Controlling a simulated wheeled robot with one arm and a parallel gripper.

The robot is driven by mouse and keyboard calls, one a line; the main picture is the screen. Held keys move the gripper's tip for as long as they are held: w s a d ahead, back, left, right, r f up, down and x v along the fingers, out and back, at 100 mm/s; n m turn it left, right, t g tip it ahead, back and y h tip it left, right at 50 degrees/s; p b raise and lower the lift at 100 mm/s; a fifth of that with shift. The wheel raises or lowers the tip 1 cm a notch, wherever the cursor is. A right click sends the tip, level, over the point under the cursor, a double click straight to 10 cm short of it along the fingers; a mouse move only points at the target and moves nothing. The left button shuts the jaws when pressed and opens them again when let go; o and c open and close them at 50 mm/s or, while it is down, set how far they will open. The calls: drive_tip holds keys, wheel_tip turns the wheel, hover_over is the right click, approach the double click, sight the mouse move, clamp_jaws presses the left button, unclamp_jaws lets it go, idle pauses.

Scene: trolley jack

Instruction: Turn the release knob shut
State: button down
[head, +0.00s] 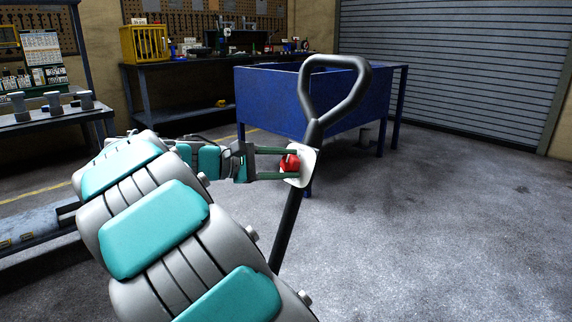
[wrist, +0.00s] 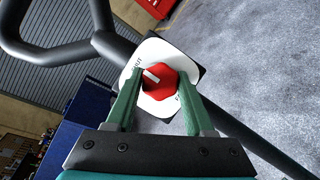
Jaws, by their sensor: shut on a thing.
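The red release knob (head: 290,163) sits on a white plate (head: 304,171) on the black jack handle (head: 289,225). The handle ends in a black loop grip (head: 307,92) above it. My gripper (head: 288,164) reaches in from the left with its green fingers on either side of the knob, shut on it. In the wrist view the red knob (wrist: 158,80) lies between the two fingers (wrist: 157,95), with a white pointer mark toward the upper left. Lettering on the white plate (wrist: 152,50) is partly hidden by the fingers and too small to read fully.
A blue bin table (head: 270,105) stands behind the handle. A dark workbench (head: 185,100) with a yellow crate (head: 144,43) is at the back left, and another bench (head: 50,120) is at the far left. The concrete floor (head: 450,220) at right is clear.

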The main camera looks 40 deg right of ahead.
drive_tip(key=shift+c, duration=1.4)
unclamp_jaws()
drive_tip(key=v, duration=0.7)
drive_tip(key=shift+a, duration=0.35)
